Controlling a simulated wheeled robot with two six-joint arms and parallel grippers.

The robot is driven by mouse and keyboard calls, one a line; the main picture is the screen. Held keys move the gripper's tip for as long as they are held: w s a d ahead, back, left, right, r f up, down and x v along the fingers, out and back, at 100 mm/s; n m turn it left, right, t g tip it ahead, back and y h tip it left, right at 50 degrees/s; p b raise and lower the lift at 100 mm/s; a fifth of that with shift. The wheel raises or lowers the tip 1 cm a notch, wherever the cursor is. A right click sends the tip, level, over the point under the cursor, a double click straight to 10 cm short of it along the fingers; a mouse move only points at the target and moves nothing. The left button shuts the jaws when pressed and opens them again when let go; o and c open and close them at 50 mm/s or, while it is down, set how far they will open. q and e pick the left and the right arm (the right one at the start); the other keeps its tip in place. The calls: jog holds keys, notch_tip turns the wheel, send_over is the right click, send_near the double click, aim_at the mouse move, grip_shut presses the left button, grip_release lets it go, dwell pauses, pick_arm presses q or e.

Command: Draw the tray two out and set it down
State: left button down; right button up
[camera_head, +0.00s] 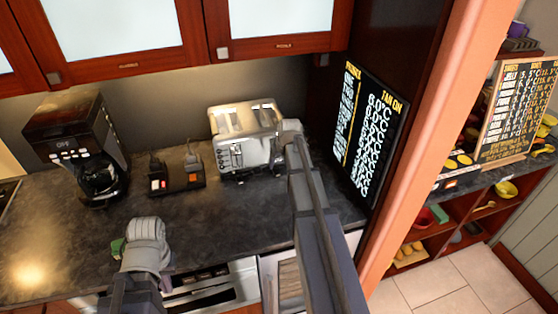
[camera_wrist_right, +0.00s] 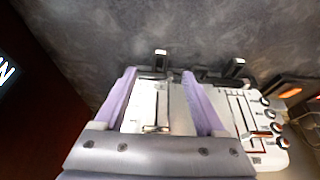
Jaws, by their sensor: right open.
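A white and silver toaster (camera_head: 240,155) stands at the back of the dark counter, with controls on its front. It also shows in the right wrist view (camera_wrist_right: 258,148), with small levers and a column of round knobs. My right gripper (camera_wrist_right: 159,74) is open over one end of the toaster's front, its two purple fingers spread apart. A small metal piece (camera_wrist_right: 157,128) lies between the fingers, not visibly gripped. I cannot tell whether it belongs to tray two; no tray is clearly visible.
A black coffee maker (camera_head: 75,140) stands at the back left. A small dark device with lit switches (camera_head: 178,178) sits left of the toaster. A menu board (camera_head: 370,130) is at the right. The counter (camera_head: 215,225) in front is clear.

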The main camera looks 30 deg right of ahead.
jog(key=shift+b+x, duration=3.55)
jog(key=shift+x, duration=0.4)
grip_shut()
jog(key=shift+s, duration=0.1)
jog(key=shift+s+a+r, duration=0.1)
jog(key=shift+s+a, duration=0.65)
jog(key=shift+s, duration=2.3)
jog(key=shift+s+a+r, duration=0.1)
jog(key=shift+s+a, duration=0.65)
jog(key=shift+s, duration=2.3)
jog(key=shift+s+a, duration=0.75)
jog(key=shift+s, duration=2.35)
jog(key=shift+f, duration=0.1)
